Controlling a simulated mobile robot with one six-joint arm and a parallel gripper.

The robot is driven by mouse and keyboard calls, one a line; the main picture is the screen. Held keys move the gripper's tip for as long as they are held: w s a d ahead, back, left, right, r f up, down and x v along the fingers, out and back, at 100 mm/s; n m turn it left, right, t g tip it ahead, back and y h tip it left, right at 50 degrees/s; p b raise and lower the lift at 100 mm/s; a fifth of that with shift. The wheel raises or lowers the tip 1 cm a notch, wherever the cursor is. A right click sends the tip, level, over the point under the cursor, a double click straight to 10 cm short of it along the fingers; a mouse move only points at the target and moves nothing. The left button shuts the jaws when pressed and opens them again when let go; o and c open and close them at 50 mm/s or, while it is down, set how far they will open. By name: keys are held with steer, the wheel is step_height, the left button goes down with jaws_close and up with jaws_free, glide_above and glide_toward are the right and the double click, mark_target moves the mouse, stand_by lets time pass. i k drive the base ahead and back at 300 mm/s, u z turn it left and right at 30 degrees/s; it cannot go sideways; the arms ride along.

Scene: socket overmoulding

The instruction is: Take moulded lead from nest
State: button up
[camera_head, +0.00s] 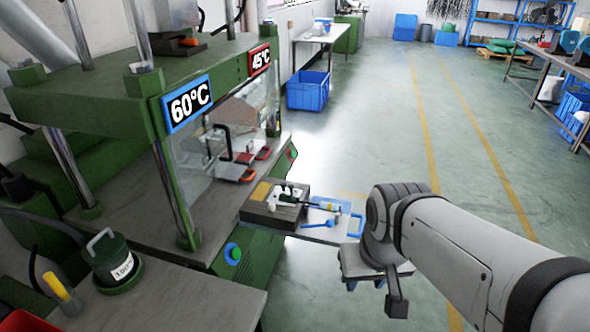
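A dark block (272,212), which looks like the nest, sits at the front edge of the green moulding machine (130,85). Small dark and white parts (285,192) stand on the block; I cannot tell which of them is the moulded lead. My gripper (378,285) hangs at the end of my arm, right of and nearer than the block, apart from it. Its fingers point down and are partly hidden by the wrist, so I cannot tell whether it is open or shut.
A pale tray (325,233) with blue-handled tools adjoins the block. A weight marked with text (115,262) stands on the bench at lower left. The machine's posts and panels, signed 60°C and 45°C, rise left of the block.

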mark_target(330, 206)
steer(key=u, duration=3.3)
steer(key=k, duration=1.4)
steer(key=z, duration=2.15)
steer(key=i, duration=1)
steer(key=z, duration=0.05)
